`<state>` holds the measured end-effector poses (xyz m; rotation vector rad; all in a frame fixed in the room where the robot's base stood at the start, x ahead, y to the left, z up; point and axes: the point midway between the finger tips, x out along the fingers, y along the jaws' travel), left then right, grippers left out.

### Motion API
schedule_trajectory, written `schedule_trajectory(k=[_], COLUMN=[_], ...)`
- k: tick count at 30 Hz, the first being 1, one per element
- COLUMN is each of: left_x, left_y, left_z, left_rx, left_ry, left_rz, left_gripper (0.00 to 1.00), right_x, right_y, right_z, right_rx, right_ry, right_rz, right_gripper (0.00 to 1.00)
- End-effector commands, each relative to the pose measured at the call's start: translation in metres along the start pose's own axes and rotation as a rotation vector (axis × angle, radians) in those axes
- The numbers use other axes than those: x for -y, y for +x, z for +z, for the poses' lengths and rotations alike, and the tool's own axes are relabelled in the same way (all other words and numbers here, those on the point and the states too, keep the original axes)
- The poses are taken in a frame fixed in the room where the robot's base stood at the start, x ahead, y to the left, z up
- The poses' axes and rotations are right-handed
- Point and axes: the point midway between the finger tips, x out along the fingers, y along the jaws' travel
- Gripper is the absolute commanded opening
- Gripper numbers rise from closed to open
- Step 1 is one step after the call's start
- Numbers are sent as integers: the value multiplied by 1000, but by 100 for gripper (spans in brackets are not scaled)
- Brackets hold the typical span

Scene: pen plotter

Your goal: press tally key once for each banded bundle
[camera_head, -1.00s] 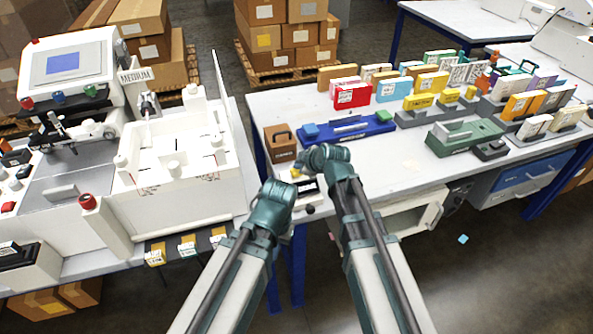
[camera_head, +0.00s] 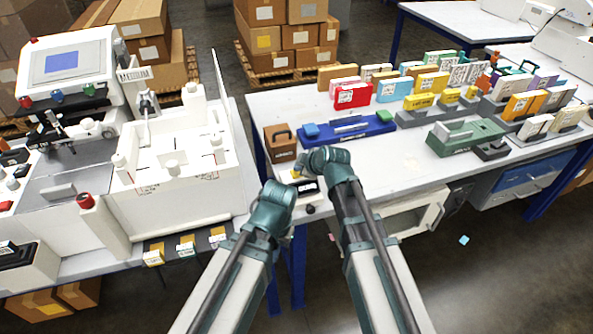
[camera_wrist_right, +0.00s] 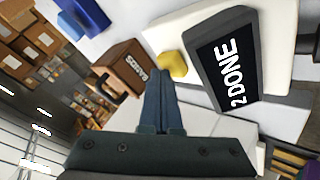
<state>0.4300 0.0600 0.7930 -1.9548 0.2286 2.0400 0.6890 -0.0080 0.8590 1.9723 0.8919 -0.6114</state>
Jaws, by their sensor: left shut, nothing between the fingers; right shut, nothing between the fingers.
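The tally counter is a white base with a yellow key (camera_wrist_right: 172,64) and a dark display (camera_wrist_right: 231,62) that reads "2 DONE" in the right wrist view. In the head view it sits at the table's near left corner, its display (camera_head: 308,187) partly behind my arms. My right gripper (camera_wrist_right: 165,78) is shut and empty, its fingertips at the key; I cannot tell whether they touch it. My left gripper (camera_head: 277,194) is shut near the counter, fingertips hard to make out. Several coloured bundles, such as a yellow one (camera_head: 419,101), stand on the table; their bands are too small to tell.
A brown box (camera_head: 281,142) stands just behind the counter. A blue tray (camera_head: 350,132) and a green device (camera_head: 466,137) stand farther right. The plotter (camera_head: 100,205) fills the left. The table's front middle is clear.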

Motion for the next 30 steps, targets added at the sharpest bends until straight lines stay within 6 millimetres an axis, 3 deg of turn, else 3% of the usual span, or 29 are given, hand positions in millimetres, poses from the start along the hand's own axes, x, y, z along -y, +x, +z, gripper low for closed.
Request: schedule_trajectory(k=[8, 19, 30], left_x=[0, 2, 2], left_y=[-2, -21, -21], left_z=[0, 1, 1], left_rx=[0, 0, 0], left_ry=[0, 0, 0], left_rz=[0, 0, 0], left_gripper=[0, 0, 0], right_x=[-1, -11, -11], right_y=[-2, -14, -14], right_z=[-1, -10, -10], right_rx=[0, 0, 0], right_ry=[0, 0, 0], right_rz=[0, 0, 0], right_gripper=[0, 0, 0])
